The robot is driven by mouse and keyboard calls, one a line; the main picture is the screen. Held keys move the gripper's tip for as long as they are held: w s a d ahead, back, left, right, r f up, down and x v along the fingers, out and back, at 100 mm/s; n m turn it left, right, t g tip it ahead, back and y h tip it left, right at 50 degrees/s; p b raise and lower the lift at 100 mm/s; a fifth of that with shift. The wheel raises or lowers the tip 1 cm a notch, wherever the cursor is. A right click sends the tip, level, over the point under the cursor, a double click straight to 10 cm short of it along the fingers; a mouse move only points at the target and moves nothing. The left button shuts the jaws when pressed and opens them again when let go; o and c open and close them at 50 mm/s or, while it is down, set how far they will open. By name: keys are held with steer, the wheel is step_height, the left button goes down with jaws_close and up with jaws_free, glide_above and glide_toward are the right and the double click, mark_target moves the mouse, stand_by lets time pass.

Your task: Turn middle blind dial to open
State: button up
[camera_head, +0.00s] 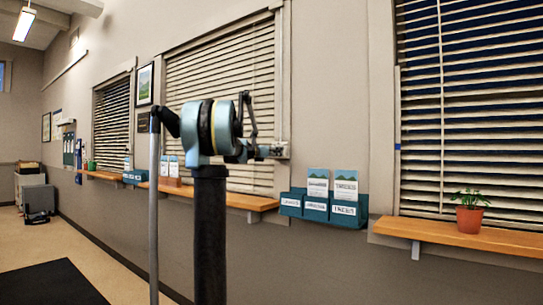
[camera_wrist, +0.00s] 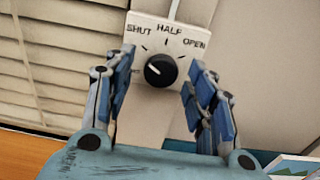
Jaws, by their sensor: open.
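The middle blind (camera_head: 228,85) hangs in the window behind my arm in the head view; its pale slats show narrow dark gaps. Its dial is a round black knob (camera_wrist: 160,71) on a white plate (camera_wrist: 150,27) marked SHUT, HALF and OPEN. A small pale mark shows on the knob; I cannot tell exactly which label it points at. My gripper (camera_wrist: 161,64) is open, with one blue finger on each side of the knob and visible gaps to it. In the head view my gripper (camera_head: 262,152) is small beside the window's right frame, and the knob is hidden.
Wooden sills (camera_head: 236,201) run under the windows. Teal leaflet holders (camera_head: 316,211) hang on the wall right of the middle window. A potted plant (camera_head: 469,218) stands on the right sill. A right blind (camera_head: 470,130) and a left blind (camera_head: 111,120) flank it. Floor at left is open.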

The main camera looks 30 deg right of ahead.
steer(key=shift+c, duration=0.6)
steer(key=shift+a, duration=0.1)
steer(key=c, duration=1)
steer(key=shift+o, duration=0.2)
steer(key=m, duration=2.3)
steer(key=shift+m, duration=0.4)
steer(key=shift+s, duration=0.1)
